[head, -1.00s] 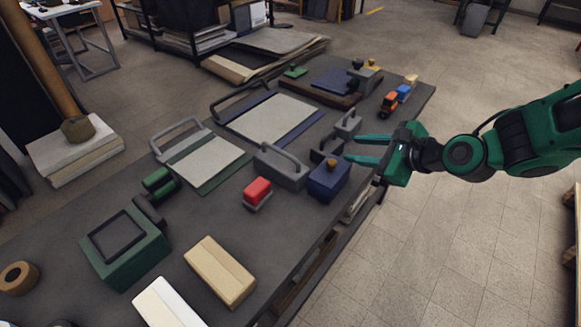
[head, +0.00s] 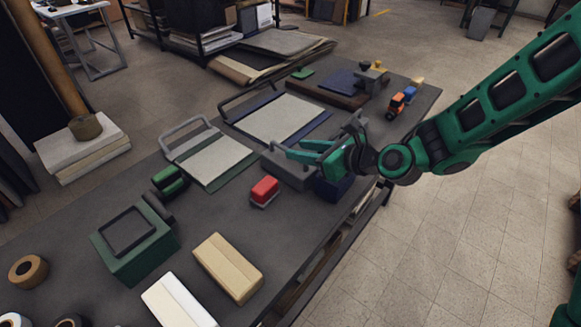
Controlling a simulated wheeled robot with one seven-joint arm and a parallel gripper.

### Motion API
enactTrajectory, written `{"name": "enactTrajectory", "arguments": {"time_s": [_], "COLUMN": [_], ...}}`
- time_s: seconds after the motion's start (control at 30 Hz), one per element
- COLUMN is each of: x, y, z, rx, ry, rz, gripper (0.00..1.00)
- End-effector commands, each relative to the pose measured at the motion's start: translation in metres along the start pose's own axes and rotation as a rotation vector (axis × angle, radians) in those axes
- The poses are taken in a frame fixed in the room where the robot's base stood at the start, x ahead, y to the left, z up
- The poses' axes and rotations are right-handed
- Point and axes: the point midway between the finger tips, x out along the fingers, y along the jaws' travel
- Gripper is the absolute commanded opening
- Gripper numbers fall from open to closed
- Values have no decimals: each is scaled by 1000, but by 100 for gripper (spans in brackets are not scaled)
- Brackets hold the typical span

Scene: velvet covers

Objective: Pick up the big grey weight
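The big grey weight (head: 286,175) is a grey block with a loop handle on the dark table, right of the middle of the head view. My gripper (head: 295,148) has green fingers, which show apart, over the weight's handle. The weight still rests on the table.
A blue block (head: 333,189) is close by on the right, partly under my gripper. A red-topped block (head: 264,190) stands in front. A smaller grey weight (head: 353,125) is behind my gripper. A clamp-like board (head: 213,162) lies to the left.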

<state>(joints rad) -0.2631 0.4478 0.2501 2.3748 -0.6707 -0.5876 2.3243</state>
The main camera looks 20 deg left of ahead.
Motion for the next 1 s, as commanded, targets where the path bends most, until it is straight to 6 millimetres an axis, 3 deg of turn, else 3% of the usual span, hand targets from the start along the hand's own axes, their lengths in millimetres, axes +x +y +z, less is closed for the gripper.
{"name": "enactTrajectory", "arguments": {"time_s": [0.17, 0.43, 0.77, 0.9, 1.0], "x": [12, 47, 54, 54, 54], "y": [1, 4, 3, 3, 3], "z": [-2, -7, -7, -7, -7], "rx": [0, -2, -1, -1, -1], "ry": [-1, -1, -1, -1, -1], "rz": [0, -2, -3, -3, -3], "gripper": [33, 33, 33, 4, 0]}}
